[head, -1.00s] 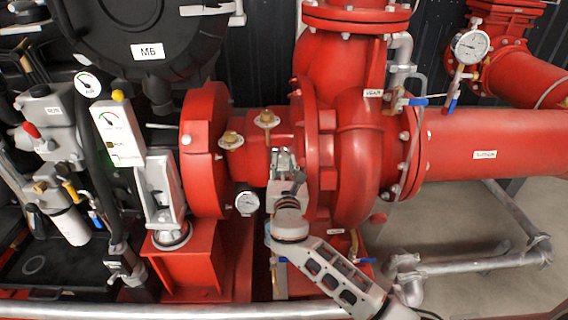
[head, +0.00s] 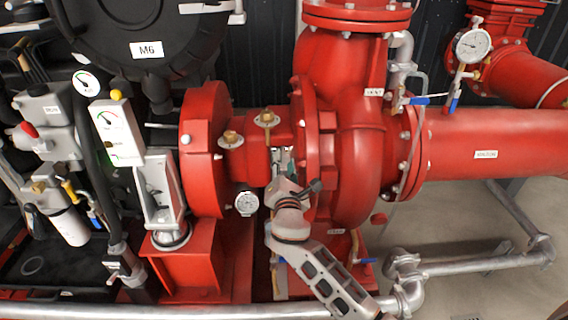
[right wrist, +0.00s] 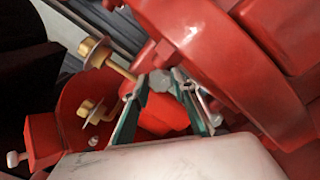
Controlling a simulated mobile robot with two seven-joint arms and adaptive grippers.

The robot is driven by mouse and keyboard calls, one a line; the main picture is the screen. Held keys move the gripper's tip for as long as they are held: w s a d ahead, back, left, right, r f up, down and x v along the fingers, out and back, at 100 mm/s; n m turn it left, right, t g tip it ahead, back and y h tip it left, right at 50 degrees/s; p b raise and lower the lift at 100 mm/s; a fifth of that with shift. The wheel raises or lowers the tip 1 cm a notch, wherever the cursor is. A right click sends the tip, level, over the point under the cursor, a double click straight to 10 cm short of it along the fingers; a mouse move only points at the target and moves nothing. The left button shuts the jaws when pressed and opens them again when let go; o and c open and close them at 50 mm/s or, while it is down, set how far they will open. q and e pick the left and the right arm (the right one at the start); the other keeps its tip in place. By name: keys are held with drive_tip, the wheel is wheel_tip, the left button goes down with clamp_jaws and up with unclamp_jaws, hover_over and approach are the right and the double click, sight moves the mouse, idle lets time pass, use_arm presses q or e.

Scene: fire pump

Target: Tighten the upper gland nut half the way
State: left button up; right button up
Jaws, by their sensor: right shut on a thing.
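My right gripper (head: 285,164) reaches up from below into the gap between the red bearing housing and the red pump casing (head: 359,165). In the right wrist view its two teal-padded fingers (right wrist: 164,82) point at the shaft area and are shut on a small grey nut (right wrist: 160,80), which appears to be the upper gland nut. The nut is partly covered by the fingertips. In the head view the nut is hidden behind my gripper and wrist. My left gripper is not in view.
Two brass caps (head: 266,118) stand on the housing just left of and above my gripper. The pump flange (head: 308,142) is close on the right. A silver pipe (head: 470,266) runs low at the right.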

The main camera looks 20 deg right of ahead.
drive_tip(key=shift+m, duration=0.6)
drive_tip(key=o, duration=1.1)
drive_tip(key=shift+s, duration=0.1)
drive_tip(key=v, duration=1.2)
